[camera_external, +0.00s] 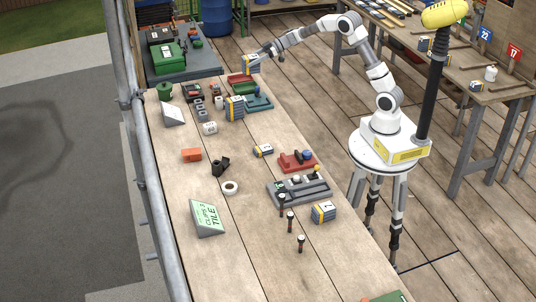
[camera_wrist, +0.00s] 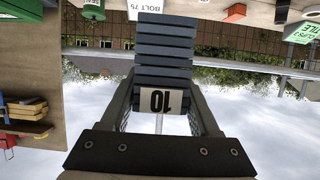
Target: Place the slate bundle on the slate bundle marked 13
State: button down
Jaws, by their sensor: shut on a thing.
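In the wrist view the held slate bundle (camera_wrist: 165,50) sits between the two fingers, with an upside-down label reading 10. A taller banded slate stack (camera_external: 234,108) stands on the bench below and left of my gripper; its number is too small to read. A small slate bundle (camera_external: 264,150) lies mid-bench, and another (camera_external: 323,212) with a one-digit label sits nearer. I cannot tell which bundle is marked 13.
A red tray (camera_external: 240,79) and a teal tray (camera_external: 260,104) lie close to the stack. A white block (camera_external: 209,128) and a tilted green sign (camera_external: 207,217) stand on the left side.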

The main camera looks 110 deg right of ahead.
jog(key=shift+s+d+r, duration=0.2)
jog(key=shift+d+r, duration=0.1)
jog(key=shift+r, duration=0.05)
jog(key=shift+w+a+f+b, duration=0.7)
jog(key=shift+w+a+f, duration=0.05)
jog(key=shift+w+f, duration=1)
jog(key=shift+w+a+f+b, duration=0.75)
jog(key=shift+w+f, duration=0.95)
jog(key=shift+f, duration=0.15)
jog(key=shift+w+a+f+b, duration=0.7)
jog(key=shift+w+a+f, duration=0.05)
jog(key=shift+w+f, duration=1)
jog(key=shift+f, duration=0.2)
jog(key=shift+c, duration=0.6)
grip_release()
jog(key=shift+s+f, duration=0.1)
